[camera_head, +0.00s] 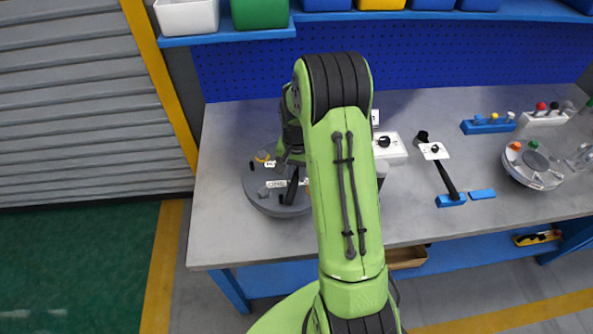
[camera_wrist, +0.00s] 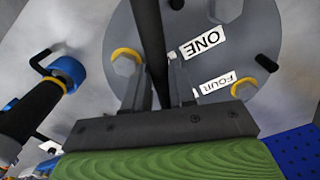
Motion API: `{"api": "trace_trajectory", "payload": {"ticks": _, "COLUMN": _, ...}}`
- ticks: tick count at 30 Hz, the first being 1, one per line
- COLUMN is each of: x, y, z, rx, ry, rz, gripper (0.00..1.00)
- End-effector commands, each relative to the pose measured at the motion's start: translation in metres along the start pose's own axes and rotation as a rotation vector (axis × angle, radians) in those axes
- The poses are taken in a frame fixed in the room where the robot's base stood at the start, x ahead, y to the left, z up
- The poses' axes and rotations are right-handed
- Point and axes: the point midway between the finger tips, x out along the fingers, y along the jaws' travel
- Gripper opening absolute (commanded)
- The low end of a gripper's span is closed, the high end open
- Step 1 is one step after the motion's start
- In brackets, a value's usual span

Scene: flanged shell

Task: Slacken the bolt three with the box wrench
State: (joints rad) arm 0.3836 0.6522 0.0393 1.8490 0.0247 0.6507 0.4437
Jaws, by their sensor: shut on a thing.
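The flanged shell is a round grey disc (camera_head: 265,200) on the left of the bench in the head view; its face (camera_wrist: 255,30) fills the top of the wrist view. Labels ONE (camera_wrist: 202,44) and FOUR (camera_wrist: 225,83) are readable; no label THREE is readable. Bolt heads with yellow rings show at the left (camera_wrist: 125,60) and right (camera_wrist: 243,90). My gripper (camera_wrist: 155,75) is shut on a long dark bar (camera_wrist: 150,30), seemingly the box wrench's handle. The bar crosses over the disc; its working end is out of view. My arm hides part of the disc's right side.
A blue-ended black tool (camera_wrist: 65,72) stands left of the disc in the wrist view. Rightward on the bench are a white switch box (camera_head: 391,150), a black-handled tool on a blue block (camera_head: 450,200) and another round fixture (camera_head: 533,168). The bench's front left is clear.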

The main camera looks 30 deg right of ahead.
Motion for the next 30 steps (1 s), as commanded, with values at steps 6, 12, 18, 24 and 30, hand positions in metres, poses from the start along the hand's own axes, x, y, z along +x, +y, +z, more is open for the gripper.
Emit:
{"api": "trace_trajectory", "payload": {"ticks": 6, "x": 0.006, "y": 0.0, "z": 0.0, "rx": 0.0, "ry": 0.001, "rz": 0.0, "gripper": 0.0}}
{"api": "trace_trajectory", "payload": {"ticks": 12, "x": 0.011, "y": 0.0, "z": 0.0, "rx": 0.0, "ry": 0.001, "rz": 0.0, "gripper": 0.0}}
{"api": "trace_trajectory", "payload": {"ticks": 18, "x": 0.014, "y": 0.0, "z": 0.0, "rx": -0.001, "ry": 0.001, "rz": 0.0, "gripper": 0.0}}
{"api": "trace_trajectory", "payload": {"ticks": 24, "x": 0.015, "y": 0.006, "z": -0.001, "rx": -0.047, "ry": 0.001, "rz": 0.001, "gripper": 0.0}}
{"api": "trace_trajectory", "payload": {"ticks": 30, "x": 0.017, "y": 0.02, "z": -0.002, "rx": -0.152, "ry": -0.001, "rz": 0.002, "gripper": 0.0}}
